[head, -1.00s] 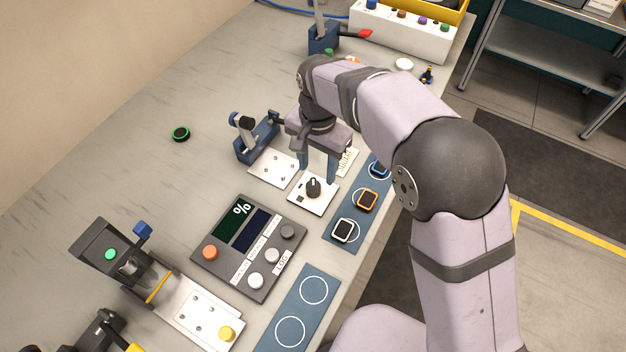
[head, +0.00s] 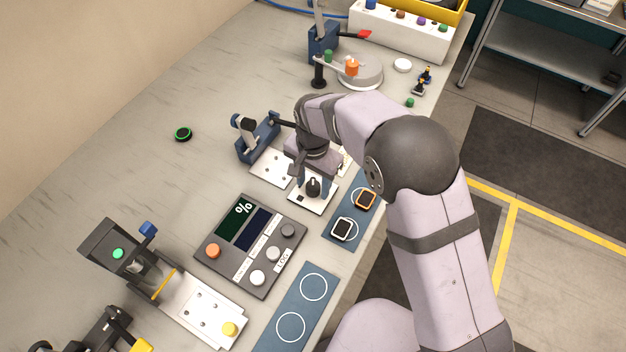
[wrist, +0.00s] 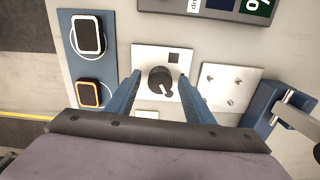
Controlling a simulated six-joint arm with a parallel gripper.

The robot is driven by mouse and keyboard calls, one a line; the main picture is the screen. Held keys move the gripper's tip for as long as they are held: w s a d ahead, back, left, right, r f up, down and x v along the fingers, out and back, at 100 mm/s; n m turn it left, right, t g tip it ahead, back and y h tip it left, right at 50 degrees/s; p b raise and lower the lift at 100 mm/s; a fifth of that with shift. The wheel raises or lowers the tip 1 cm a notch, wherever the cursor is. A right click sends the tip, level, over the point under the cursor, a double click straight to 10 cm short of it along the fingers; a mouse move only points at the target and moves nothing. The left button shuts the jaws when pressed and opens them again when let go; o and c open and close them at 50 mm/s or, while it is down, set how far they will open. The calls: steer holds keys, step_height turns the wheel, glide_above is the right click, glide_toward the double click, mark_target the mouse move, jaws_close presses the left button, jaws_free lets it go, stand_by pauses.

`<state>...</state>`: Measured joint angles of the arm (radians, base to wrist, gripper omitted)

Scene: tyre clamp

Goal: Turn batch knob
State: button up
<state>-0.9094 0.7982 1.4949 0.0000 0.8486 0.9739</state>
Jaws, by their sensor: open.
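The batch knob is a black round knob (head: 313,187) with a pointer, standing on a small white plate (head: 303,199). In the wrist view the knob (wrist: 160,80) lies between the two blue fingers of my open gripper (wrist: 159,90), with a gap on each side. Its pointer is turned toward the lower right there. In the head view my gripper (head: 314,186) is low over the knob's plate. Whether the fingertips reach the knob's height is hard to tell.
A grey control panel (head: 222,260) with buttons and screens is beside the plate. A blue mat (head: 333,246) holds watches. A blue clamp (head: 262,140) with a white drilled plate (head: 268,170) stands close on the other side. A green-ringed black disc (head: 183,134) lies on open table.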

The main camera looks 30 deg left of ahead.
steer(key=shift+f, duration=0.1)
steer(key=c, duration=1)
steer(key=shift+c, duration=0.2)
